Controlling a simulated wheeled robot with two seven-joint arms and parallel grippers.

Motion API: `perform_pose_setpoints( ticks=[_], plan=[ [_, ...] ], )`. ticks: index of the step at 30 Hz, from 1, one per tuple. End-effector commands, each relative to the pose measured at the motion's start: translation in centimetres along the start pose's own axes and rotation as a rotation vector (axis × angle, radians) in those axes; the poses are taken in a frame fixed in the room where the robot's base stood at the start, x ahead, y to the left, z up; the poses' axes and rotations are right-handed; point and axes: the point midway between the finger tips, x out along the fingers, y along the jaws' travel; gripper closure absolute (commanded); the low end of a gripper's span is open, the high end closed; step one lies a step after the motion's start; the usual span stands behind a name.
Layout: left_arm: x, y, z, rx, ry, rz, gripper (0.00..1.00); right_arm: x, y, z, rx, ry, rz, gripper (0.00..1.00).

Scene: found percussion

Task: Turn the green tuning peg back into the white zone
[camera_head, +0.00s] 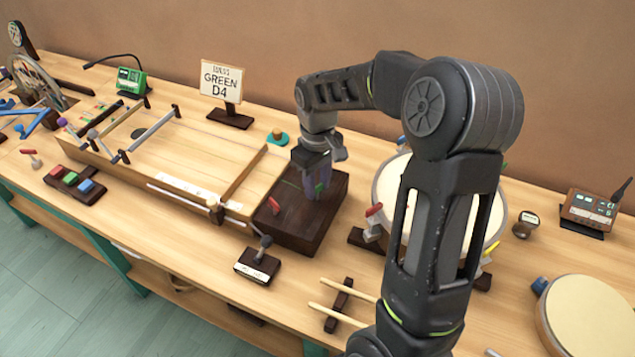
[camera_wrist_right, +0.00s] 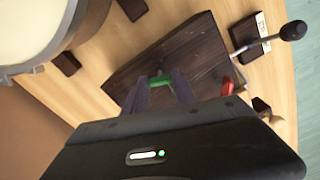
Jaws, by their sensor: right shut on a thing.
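The green tuning peg (camera_wrist_right: 160,82) stands on the dark wooden block (camera_wrist_right: 205,45). The block also shows in the head view (camera_head: 287,235), near the middle of the table. My right gripper (camera_head: 318,190) points down over the block, and in the right wrist view (camera_wrist_right: 160,90) its two fingers are shut on the green peg. In the head view the fingers and hand hide most of the peg. I cannot make out the white zone in either view. A card on a stand (camera_head: 221,82) reads "GREEN D4". My left gripper is not in view.
A red-tipped lever (camera_head: 273,206) stands at the block's left edge. A dark lever on a small base (camera_head: 258,262) stands in front of it. A large pale drum (camera_head: 385,190) is close on the right, partly behind my arm. A long stringed wooden frame (camera_head: 190,150) lies left.

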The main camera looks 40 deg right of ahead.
Motion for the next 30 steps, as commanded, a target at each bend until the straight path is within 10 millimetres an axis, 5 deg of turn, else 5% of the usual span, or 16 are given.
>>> perform_pose_setpoints(
  ticks=[30],
  plan=[
    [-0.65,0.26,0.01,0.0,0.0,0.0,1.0,-0.17,0.05,-0.1,-0.956,0.003,0.003,1.0]
  ],
)
